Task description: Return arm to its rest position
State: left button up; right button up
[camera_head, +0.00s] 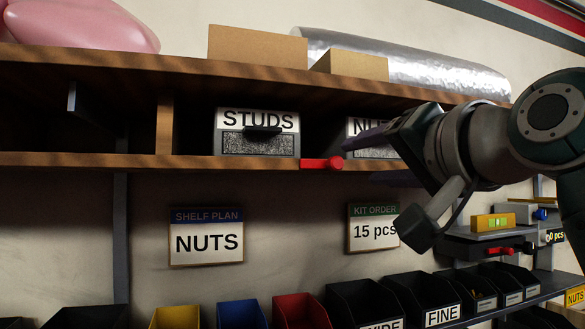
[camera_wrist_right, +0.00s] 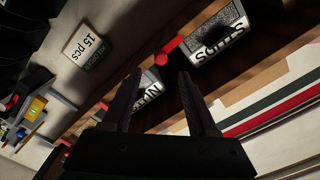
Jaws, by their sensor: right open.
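My right arm (camera_head: 465,140) comes in from the right in the head view, in front of the shelf. My right gripper (camera_head: 362,162) is open, with its dark fingers pointing left at the bin marked with a label starting "NU" (camera_head: 362,126). The fingers and wrist hide part of that bin. In the right wrist view the two fingers of the gripper (camera_wrist_right: 160,75) stand apart, and I see nothing held between them. Whether the fingers touch the bin or shelf I cannot tell. My left gripper is not in view.
A STUDS bin (camera_head: 257,145) and a red tab (camera_head: 322,163) are on the wooden shelf (camera_head: 90,160). Boxes (camera_head: 255,46) and a silver roll (camera_head: 430,70) lie on top. Below hang the NUTS sign (camera_head: 206,241) and 15 pcs sign (camera_head: 373,236), above several open bins.

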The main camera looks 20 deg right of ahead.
jog(key=s+a+f+n+g+p, duration=0.1)
jog(key=s+f+n+g, duration=0.25)
jog(key=s+f, duration=0.45)
jog(key=s+a+f+n+g+p, duration=0.1)
jog(key=s+f+n+g, duration=0.2)
jog(key=f, duration=0.9)
jog(key=s+f+n+g, duration=0.2)
jog(key=s+f+g, duration=0.2)
jog(key=s, duration=0.5)
jog(key=s+f+n+g+p, duration=0.1)
jog(key=s+f+g, duration=0.3)
jog(key=s, duration=0.5)
notch_tip(320, 180, down, 3)
jog(key=shift+s+a+r+n, duration=0.25)
jog(key=shift+a+n, duration=0.15)
jog(key=shift+n, duration=0.25)
